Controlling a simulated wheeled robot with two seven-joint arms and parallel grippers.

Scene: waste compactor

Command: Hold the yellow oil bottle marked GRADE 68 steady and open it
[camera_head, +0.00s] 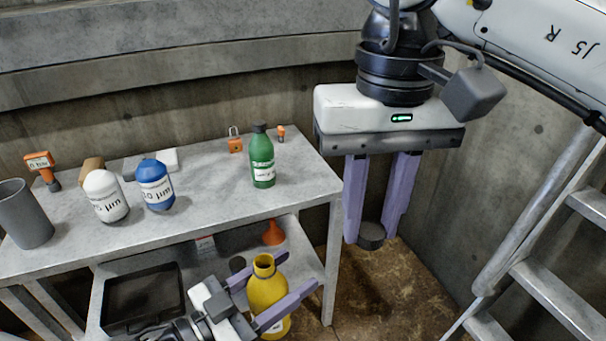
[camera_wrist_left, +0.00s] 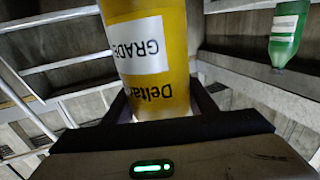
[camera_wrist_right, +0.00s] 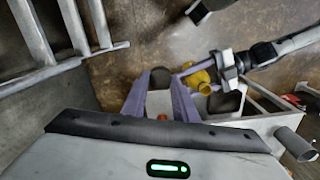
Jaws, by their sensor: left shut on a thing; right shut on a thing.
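The yellow oil bottle (camera_head: 267,292) stands upright between the purple fingers of my left gripper (camera_head: 298,272), which is shut on it. Its bare yellow neck shows at the top, with no cap on it. In the left wrist view the bottle (camera_wrist_left: 172,60) fills the middle, its label upside down and reading GRADE; the number is hidden. My right gripper (camera_head: 371,236) points down, to the right of the bottle and apart from it. It is shut on a dark round cap (camera_head: 371,237) at its fingertips. The cap (camera_wrist_right: 160,76) also shows in the right wrist view.
The grey table (camera_head: 215,205) carries a green bottle (camera_head: 262,160), a blue container (camera_head: 155,185), a white container (camera_head: 106,196) and an orange padlock (camera_head: 235,142). An orange funnel (camera_head: 273,233) and black tray (camera_head: 142,297) are on the lower shelf. A metal ladder (camera_head: 540,235) stands right.

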